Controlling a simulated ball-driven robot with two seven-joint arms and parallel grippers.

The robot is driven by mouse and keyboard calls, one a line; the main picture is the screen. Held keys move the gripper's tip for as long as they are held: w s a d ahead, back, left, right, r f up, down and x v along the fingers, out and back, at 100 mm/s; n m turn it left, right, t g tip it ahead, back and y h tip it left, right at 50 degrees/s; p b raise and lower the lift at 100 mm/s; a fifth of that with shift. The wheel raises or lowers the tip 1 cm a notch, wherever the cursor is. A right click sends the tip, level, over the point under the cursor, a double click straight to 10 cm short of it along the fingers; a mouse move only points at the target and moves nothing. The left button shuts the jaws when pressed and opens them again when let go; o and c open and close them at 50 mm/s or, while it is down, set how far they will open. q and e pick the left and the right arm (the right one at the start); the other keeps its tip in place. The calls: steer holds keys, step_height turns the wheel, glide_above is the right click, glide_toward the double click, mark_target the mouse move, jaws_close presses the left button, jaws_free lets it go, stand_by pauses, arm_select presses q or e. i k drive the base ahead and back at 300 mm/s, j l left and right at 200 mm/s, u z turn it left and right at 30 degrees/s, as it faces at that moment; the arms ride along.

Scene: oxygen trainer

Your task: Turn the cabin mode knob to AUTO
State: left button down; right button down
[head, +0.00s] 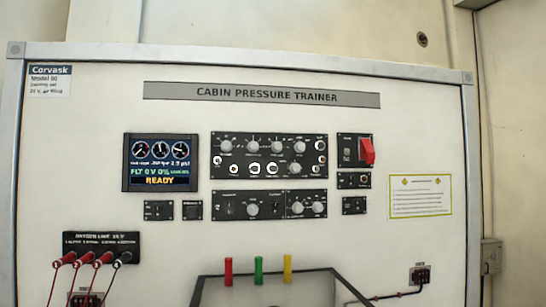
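A white trainer board headed "CABIN PRESSURE TRAINER" fills the head view. A black upper panel (268,156) carries several grey knobs and a row of round white-ringed parts. A black lower panel (269,205) below it has a larger grey knob (252,209) left of its middle and two smaller knobs (308,208) at its right. The labels are too small to read, so I cannot tell which knob is the cabin mode knob or where it points. A display (160,162) at the left reads "READY". Neither of my grippers is in view.
A red guarded switch (367,151) sticks out right of the panels. Red, green and yellow upright pieces (258,270) stand above a dark-edged frame at bottom centre. Plugs with cables (80,258) protrude at lower left, and a cable runs to a socket (420,275) at lower right.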

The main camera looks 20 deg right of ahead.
mark_target(299, 147)
steer(key=k+l, duration=0.15)
steer(key=l, duration=0.2)
steer(key=k+l+z, duration=0.1)
steer(key=l, duration=0.25)
steer(key=k+l+z, duration=0.1)
steer(key=l, duration=0.3)
steer(key=k, duration=0.05)
